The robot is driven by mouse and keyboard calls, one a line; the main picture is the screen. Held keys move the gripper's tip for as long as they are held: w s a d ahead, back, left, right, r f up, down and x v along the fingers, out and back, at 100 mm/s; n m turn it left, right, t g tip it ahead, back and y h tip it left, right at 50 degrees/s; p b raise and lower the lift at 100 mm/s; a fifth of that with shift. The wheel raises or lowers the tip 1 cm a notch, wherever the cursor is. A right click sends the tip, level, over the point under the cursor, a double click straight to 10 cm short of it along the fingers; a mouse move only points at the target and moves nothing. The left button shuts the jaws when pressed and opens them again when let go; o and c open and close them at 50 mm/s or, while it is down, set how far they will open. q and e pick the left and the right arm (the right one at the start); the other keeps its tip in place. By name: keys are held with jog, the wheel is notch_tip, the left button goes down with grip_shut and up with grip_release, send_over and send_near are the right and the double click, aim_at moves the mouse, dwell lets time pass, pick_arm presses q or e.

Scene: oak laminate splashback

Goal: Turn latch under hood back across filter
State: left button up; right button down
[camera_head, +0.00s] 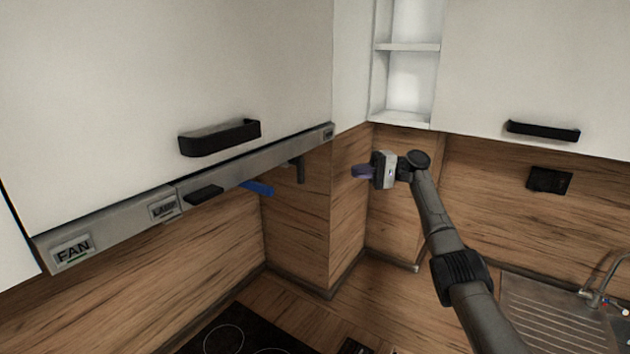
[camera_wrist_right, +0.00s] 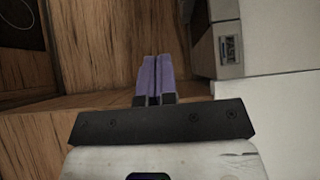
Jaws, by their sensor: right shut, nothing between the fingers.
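A blue latch (camera_head: 258,188) sticks out below the hood's grey front strip (camera_head: 110,222) in the head view. Only part of it shows, and the filter is hidden behind the strip. A dark bracket-like piece (camera_head: 299,170) hangs under the hood's far right end. My right gripper (camera_head: 362,171) is to the right of the hood, apart from it and from the latch. Its purple fingers point left and are shut and empty; they show together in the right wrist view (camera_wrist_right: 155,78). The latch cannot be made out there. My left gripper is out of view.
White cupboard doors with black handles (camera_head: 220,137) stand above the strip. Open shelves (camera_head: 406,47) are in the corner above my right gripper. A wooden wall corner (camera_head: 330,230) lies behind. A hob (camera_head: 240,330) and sink drainer (camera_head: 540,310) are below.

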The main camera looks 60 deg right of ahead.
jog(key=p, duration=0.3)
send_near(297, 170)
jog(key=w+f, duration=0.4)
jog(key=w, duration=0.1)
jog(key=shift+a+r, duration=0.1)
jog(key=shift+a, duration=1.15)
jog(key=shift+a+p, duration=0.1)
jog(key=shift+p, duration=0.2)
